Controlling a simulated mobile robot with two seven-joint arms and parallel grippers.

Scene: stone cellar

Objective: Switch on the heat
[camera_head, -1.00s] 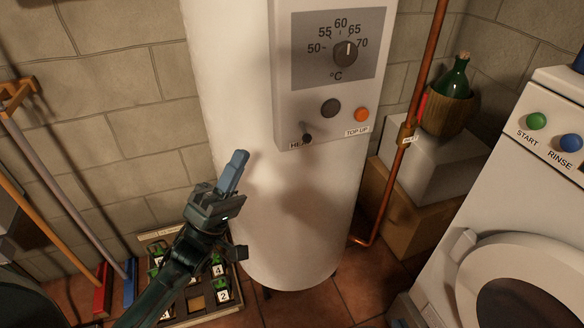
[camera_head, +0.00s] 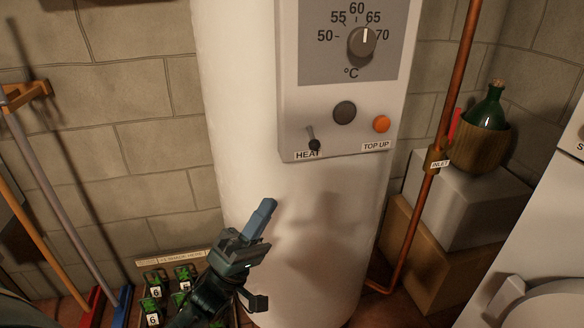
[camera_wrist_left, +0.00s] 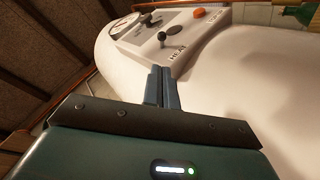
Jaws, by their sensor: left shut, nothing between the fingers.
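The white boiler (camera_head: 240,130) stands against the wall with a grey control panel on its front. The HEAT toggle switch (camera_head: 313,140) is at the panel's lower left, its dark ball end hanging down over the label. It also shows in the left wrist view (camera_wrist_left: 162,38). My left gripper (camera_head: 262,212) is below and left of the switch, apart from it, with its blue fingers shut and empty. In the left wrist view its fingers (camera_wrist_left: 162,86) point up toward the panel. My right gripper is not in view.
Above the switch are a temperature dial (camera_head: 361,42), a dark round knob (camera_head: 344,112) and an orange TOP UP button (camera_head: 381,124). A copper pipe (camera_head: 452,95) runs at right, near a green bottle (camera_head: 488,108). Brooms (camera_head: 50,160) lean at left. A crate of tagged items is below.

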